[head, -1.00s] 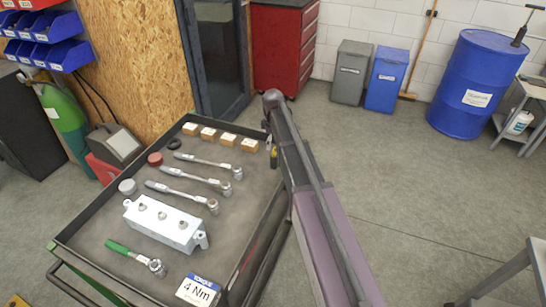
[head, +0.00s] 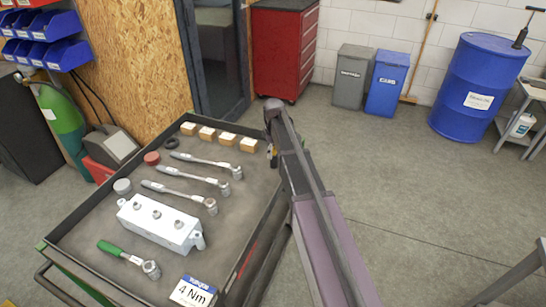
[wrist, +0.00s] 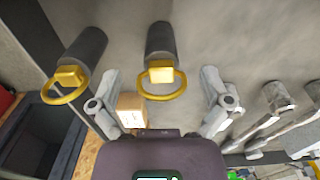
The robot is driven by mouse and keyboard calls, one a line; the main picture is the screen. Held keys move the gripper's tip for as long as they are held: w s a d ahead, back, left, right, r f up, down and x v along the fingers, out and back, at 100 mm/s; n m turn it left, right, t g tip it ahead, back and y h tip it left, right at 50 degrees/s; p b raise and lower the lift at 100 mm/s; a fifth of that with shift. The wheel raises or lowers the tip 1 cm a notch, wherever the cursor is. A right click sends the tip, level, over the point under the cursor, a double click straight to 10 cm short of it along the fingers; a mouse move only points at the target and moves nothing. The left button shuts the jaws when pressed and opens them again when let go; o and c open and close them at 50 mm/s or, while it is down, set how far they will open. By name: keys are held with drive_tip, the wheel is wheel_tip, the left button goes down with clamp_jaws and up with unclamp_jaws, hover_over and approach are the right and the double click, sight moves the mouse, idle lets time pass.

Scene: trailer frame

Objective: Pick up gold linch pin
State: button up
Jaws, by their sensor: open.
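In the wrist view two gold linch pins show, each a small gold block with a gold ring at the end of a dark cylinder. One gold linch pin (wrist: 159,76) lies in the middle of the picture, between the two fingers of my gripper (wrist: 162,102). The other gold linch pin (wrist: 70,76) is to the left, outside the left finger. My gripper is open, with its fingers wide apart; I cannot tell whether they touch anything. In the head view my arm hides most of the gripper and the pins.
The tray cart (head: 75,250) holds several wooden blocks (head: 207,133), ratchet wrenches (head: 200,159) and a grey metal block (head: 160,225). One wooden block (wrist: 131,109) shows beside the left finger. Wrench heads (wrist: 280,97) lie right of the right finger. The cart has raised edges.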

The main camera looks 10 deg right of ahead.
idle(0.4)
drive_tip(key=c, duration=1.1)
drive_tip(key=shift+r, duration=0.15)
wheel_tip(320, 180, up, 10)
drive_tip(key=p, duration=1)
